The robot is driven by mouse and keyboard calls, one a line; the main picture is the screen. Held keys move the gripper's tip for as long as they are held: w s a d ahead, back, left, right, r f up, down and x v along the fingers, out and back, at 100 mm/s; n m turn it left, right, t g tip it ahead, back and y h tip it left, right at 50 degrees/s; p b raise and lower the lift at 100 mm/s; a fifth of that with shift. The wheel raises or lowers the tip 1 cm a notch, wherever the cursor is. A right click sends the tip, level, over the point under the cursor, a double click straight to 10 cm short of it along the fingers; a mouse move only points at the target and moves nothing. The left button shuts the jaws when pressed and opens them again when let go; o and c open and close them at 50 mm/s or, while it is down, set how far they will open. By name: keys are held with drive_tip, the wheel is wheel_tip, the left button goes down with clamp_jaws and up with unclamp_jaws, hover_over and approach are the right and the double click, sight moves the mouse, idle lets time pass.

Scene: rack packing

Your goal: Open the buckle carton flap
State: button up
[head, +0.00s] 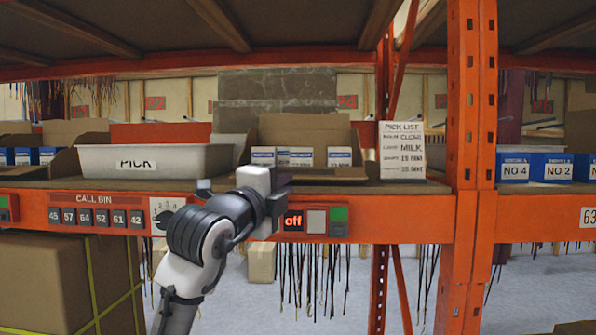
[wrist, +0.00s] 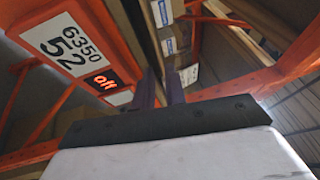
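An open cardboard carton (head: 310,173) stands on the shelf behind my gripper in the head view, its back flap (head: 305,131) upright. Several small white-and-blue boxes (head: 300,157) stand in it. No readable print says whether it is the buckle carton. My gripper (head: 262,180) is at the shelf's front edge, before the carton's left part, and its fingertips are hidden there. In the wrist view the two dark fingers (wrist: 164,88) lie close together, with no held thing visible; whether they are fully shut is unclear.
A grey PICK bin (head: 155,159) stands left of the carton, and a pick list card (head: 402,150) right of it. An orange upright (head: 470,120) bounds the bay. The orange front beam (head: 400,230) carries a display reading "off" (head: 293,222).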

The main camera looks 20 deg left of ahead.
sight(298, 176)
drive_tip(key=w, duration=0.2)
drive_tip(key=w+p, duration=0.1)
drive_tip(key=w, duration=0.1)
drive_tip(key=w+r, duration=0.1)
drive_tip(key=w, duration=0.1)
drive_tip(key=shift+w+d+p, duration=0.3)
drive_tip(key=shift+d, duration=0.1)
clamp_jaws()
idle(0.9)
drive_tip(key=r+g+p, duration=0.1)
drive_tip(key=p, duration=0.2)
drive_tip(key=shift+r, duration=0.4)
drive_tip(key=r+n+g+p, duration=0.1)
drive_tip(key=p, duration=0.2)
drive_tip(key=shift+r+g, duration=0.1)
drive_tip(key=shift+g, duration=0.3)
drive_tip(key=shift+n+g+p, duration=0.3)
drive_tip(key=shift+g+p, duration=0.1)
drive_tip(key=shift+p, duration=0.4)
